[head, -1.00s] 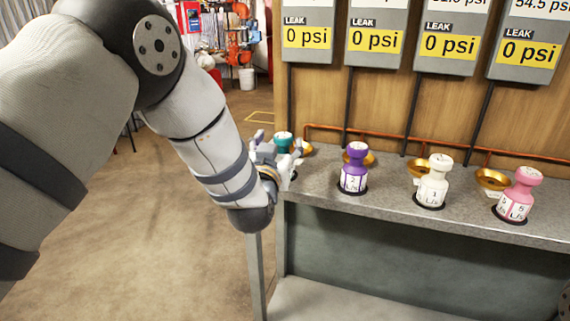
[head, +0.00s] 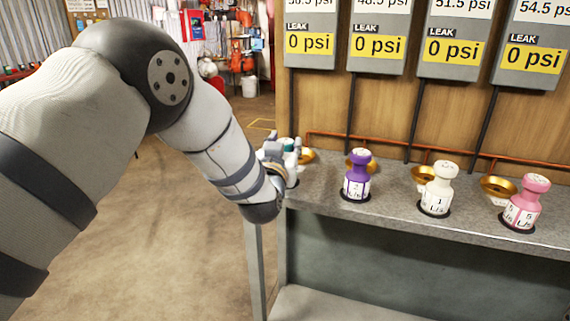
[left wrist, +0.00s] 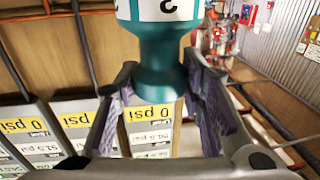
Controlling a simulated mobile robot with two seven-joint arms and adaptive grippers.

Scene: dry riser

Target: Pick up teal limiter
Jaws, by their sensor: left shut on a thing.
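The teal limiter (head: 288,144) is at the left end of the grey bench, mostly hidden behind my left gripper (head: 280,152) in the head view. In the left wrist view the teal limiter (left wrist: 160,45) shows its teal neck and a white label band. The fingers of my left gripper (left wrist: 160,75) are on both sides of the neck, shut on it. The limiter's base is hidden, so I cannot tell whether it touches the bench. My right gripper is not in view.
Purple (head: 357,176), white (head: 437,188) and pink (head: 524,203) limiters stand upright on the bench (head: 395,208) to the right. Brass cups (head: 424,174) and a copper pipe (head: 395,145) lie behind them. Gauge boxes (head: 377,42) hang on the wooden wall. The floor at left is open.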

